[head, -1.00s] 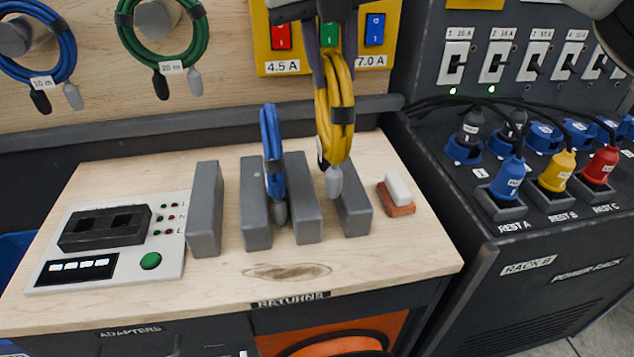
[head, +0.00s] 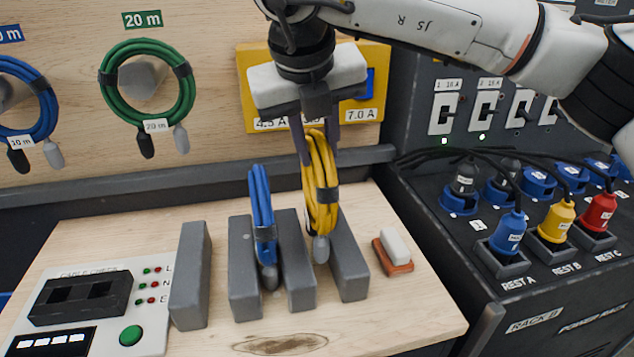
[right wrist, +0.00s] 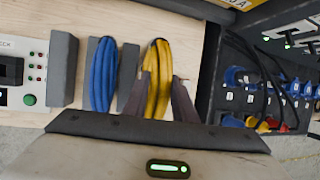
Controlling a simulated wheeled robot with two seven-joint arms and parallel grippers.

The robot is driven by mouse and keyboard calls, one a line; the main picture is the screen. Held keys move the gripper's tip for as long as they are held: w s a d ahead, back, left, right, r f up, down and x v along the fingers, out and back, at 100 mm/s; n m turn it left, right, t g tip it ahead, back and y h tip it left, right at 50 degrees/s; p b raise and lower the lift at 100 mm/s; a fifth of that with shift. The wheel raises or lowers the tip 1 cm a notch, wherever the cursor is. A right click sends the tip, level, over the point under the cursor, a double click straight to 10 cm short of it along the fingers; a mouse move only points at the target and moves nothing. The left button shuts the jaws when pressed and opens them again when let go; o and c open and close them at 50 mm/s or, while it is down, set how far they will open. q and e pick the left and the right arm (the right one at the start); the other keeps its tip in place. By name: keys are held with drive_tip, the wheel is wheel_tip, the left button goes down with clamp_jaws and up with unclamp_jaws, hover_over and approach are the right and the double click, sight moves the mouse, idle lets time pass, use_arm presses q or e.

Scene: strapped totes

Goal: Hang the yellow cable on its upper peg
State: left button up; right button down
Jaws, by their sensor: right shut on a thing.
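The yellow cable (head: 322,205) is a coiled bundle with a dark strap and a grey plug end. It hangs upright over the slot between two grey blocks, its plug end higher in the picture than the blue cable's. My right gripper (head: 320,150) is shut on the top of its coil, one finger on each side. The right wrist view also shows the yellow cable (right wrist: 157,85) between the fingers. I cannot tell whether it touches the blocks. No empty peg for it can be made out; my right arm covers part of the wall. My left gripper is not in view.
A blue cable (head: 262,215) stands in the slot to the left. A green cable (head: 104,92) and another blue cable (head: 48,115) hang on wall pegs. A cable checker (head: 130,335), a brush-like block (head: 394,250) and a plug rack (head: 470,265) flank the blocks.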

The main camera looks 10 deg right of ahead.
drive_tip(key=shift+f, duration=2.3)
drive_tip(key=shift+f, duration=0.2)
drive_tip(key=c, duration=1.5)
unclamp_jaws()
drive_tip(key=shift+o, duration=0.2)
